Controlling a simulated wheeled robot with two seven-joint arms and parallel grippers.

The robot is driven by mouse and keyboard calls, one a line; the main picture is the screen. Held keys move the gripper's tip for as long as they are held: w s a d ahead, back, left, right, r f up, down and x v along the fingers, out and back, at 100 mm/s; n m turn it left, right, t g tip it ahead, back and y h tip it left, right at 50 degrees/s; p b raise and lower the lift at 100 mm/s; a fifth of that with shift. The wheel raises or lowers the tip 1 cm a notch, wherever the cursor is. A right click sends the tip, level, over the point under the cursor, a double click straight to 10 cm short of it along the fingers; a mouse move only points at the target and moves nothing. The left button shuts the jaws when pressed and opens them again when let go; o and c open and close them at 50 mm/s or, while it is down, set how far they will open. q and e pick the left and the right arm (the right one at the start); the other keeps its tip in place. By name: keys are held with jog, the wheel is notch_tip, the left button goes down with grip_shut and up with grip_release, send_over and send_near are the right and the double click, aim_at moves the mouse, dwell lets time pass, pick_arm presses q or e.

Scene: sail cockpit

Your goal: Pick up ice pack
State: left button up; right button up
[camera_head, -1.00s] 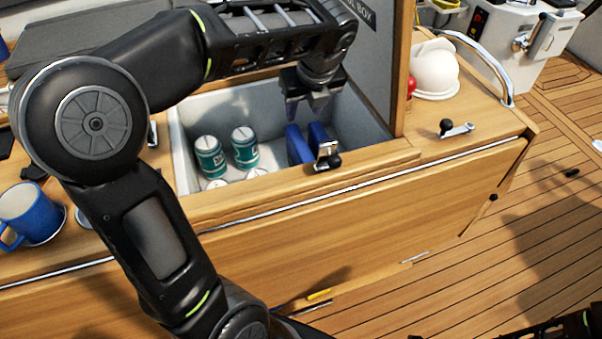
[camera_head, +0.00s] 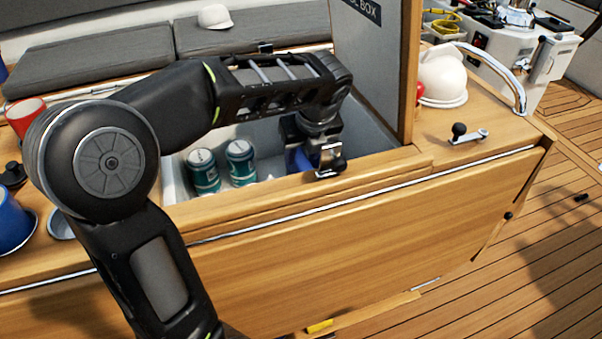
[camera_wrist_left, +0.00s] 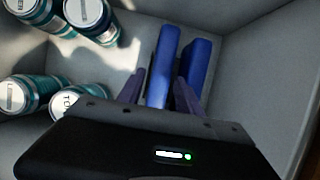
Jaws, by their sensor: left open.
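Two blue ice packs stand on edge side by side in the open ice box (camera_head: 368,136). In the left wrist view the left ice pack (camera_wrist_left: 164,62) is between the fingers of my left gripper (camera_wrist_left: 160,80), and the other ice pack (camera_wrist_left: 200,62) is just to its right. One finger is left of the left pack and the other seems to reach into the gap between the packs. The jaws are open; contact cannot be told. In the head view one blue pack (camera_head: 296,160) shows partly, the rest hidden by my left gripper (camera_head: 312,158). My right gripper is out of view.
Several teal cans (camera_head: 204,171) stand in the left of the box. The raised lid (camera_head: 375,70) is behind my wrist.

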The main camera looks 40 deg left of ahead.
aim_at(302, 160)
pick_arm(q)
jog(key=shift+b+x, duration=0.45)
jog(key=shift+x, duration=2.2)
jog(key=shift+w, duration=0.1)
jog(key=shift+f, duration=0.15)
grip_shut()
